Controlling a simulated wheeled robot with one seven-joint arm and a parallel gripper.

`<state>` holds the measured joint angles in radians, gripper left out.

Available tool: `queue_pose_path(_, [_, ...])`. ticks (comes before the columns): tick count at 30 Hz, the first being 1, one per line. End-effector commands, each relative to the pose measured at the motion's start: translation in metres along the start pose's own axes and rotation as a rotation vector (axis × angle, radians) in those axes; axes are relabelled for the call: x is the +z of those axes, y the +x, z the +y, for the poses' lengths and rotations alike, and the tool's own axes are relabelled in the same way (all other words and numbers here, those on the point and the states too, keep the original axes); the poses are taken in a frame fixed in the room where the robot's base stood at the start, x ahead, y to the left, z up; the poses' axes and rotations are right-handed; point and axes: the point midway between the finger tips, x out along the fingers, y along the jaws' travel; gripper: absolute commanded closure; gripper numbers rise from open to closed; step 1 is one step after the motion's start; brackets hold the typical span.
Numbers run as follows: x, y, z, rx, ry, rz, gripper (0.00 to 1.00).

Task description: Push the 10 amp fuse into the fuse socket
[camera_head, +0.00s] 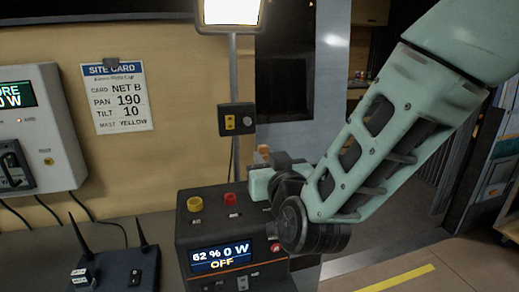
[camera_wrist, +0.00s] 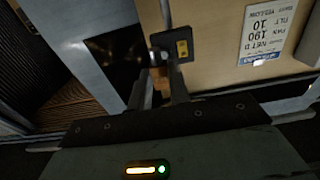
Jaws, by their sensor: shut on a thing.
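My gripper (camera_head: 268,166) is at the upper right of the black power unit (camera_head: 196,226), seen from behind my own arm in the head view. A small orange piece (camera_head: 263,150), which looks like the fuse, stands up at its tip. In the wrist view the fingers (camera_wrist: 162,88) are shut on this orange piece (camera_wrist: 160,78), with the black pole box (camera_wrist: 181,46) beyond it. Whether they touch, I cannot tell. No 10 amp marking is readable. I cannot make out the fuse socket for certain.
The power unit has a yellow knob (camera_head: 195,204), a red knob (camera_head: 230,198) and a display reading "62 % 0 W OFF". A lamp (camera_head: 231,13) tops the pole. A router with antennas (camera_head: 113,268) and a wall unit (camera_head: 40,130) are at left. Open floor (camera_head: 470,262) lies right.

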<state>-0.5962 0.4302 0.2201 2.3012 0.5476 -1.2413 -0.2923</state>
Motion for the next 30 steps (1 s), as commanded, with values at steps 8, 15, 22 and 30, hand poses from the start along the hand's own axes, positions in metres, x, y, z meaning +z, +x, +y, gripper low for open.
queue_pose_path(8, [0.0, 0.0, 0.0, 0.0, 0.0, 0.013, 1.0])
queue_pose_path(15, [0.001, 0.0, 0.0, 0.0, 0.0, 0.013, 1.0])
queue_pose_path(22, [0.012, -0.001, 0.0, 0.0, -0.001, 0.011, 1.0])
queue_pose_path(30, [0.036, 0.0, 0.0, 0.0, 0.0, 0.012, 1.0])
